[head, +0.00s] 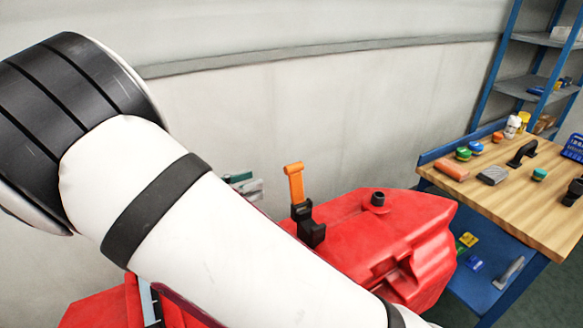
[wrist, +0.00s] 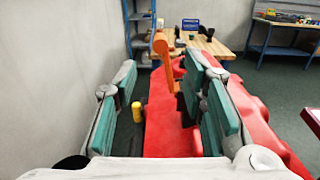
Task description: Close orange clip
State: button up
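The orange clip (head: 294,184) stands upright, raised from a black latch base (head: 309,226) on the red tank (head: 400,228). In the wrist view the orange clip (wrist: 163,58) rises ahead of my gripper, in the gap between its fingertips as seen from there. My gripper (wrist: 161,72) is open, with teal pads on both fingers, and nothing is held. Contact with the clip cannot be told. In the head view my arm hides most of my gripper; only a bit of the fingers (head: 246,185) shows left of the clip. The red tank (wrist: 165,125) extends below the fingers.
A grey wall (head: 350,110) stands close behind the tank. A wooden workbench (head: 520,205) with small tools is at the right, with a blue shelf rack (head: 497,65) behind it. A yellow cylinder (wrist: 137,112) shows by the left finger. A second bench (wrist: 285,28) stands far right.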

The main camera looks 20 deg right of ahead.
aim_at(292, 169)
jog(key=d, duration=0.3)
jog(key=w+d, duration=0.1)
jog(key=d, duration=0.3)
jog(key=w+d+p, duration=0.1)
jog(key=d, duration=0.3)
grip_shut()
